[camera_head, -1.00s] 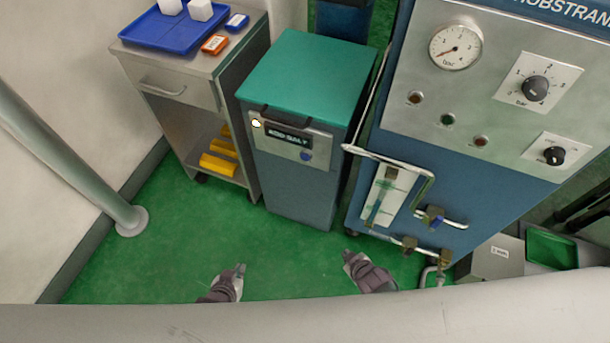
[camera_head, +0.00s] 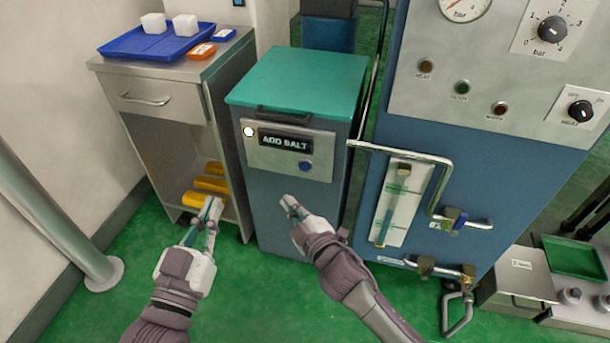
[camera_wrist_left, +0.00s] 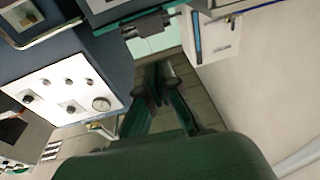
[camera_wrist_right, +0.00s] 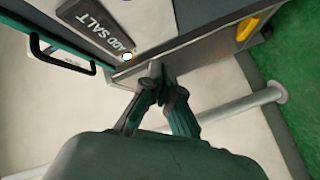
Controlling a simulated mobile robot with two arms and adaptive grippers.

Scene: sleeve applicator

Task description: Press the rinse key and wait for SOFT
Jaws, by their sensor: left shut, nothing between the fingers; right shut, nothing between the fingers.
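The softener cabinet (camera_head: 298,205) has a teal lid (camera_head: 298,82) and a grey front panel. Its dark display (camera_head: 286,140) reads "ADD SALT"; the display also shows in the right wrist view (camera_wrist_right: 95,28). A lit white lamp (camera_head: 249,131) is left of the display and a round blue key (camera_head: 305,166) is below it, at the right. My right gripper (camera_head: 290,203) is shut and empty, in front of the cabinet and below the blue key in the head view, apart from it. My left gripper (camera_head: 211,208) is shut and empty, in front of the cart's lower shelf.
A steel cart (camera_head: 160,95) at left holds a blue tray (camera_head: 150,45) with white blocks and has yellow items (camera_head: 210,184) on its lower shelf. At right, a blue machine (camera_head: 400,130) has a protruding metal handle pipe (camera_head: 400,150) and valves. Green floor is clear in front.

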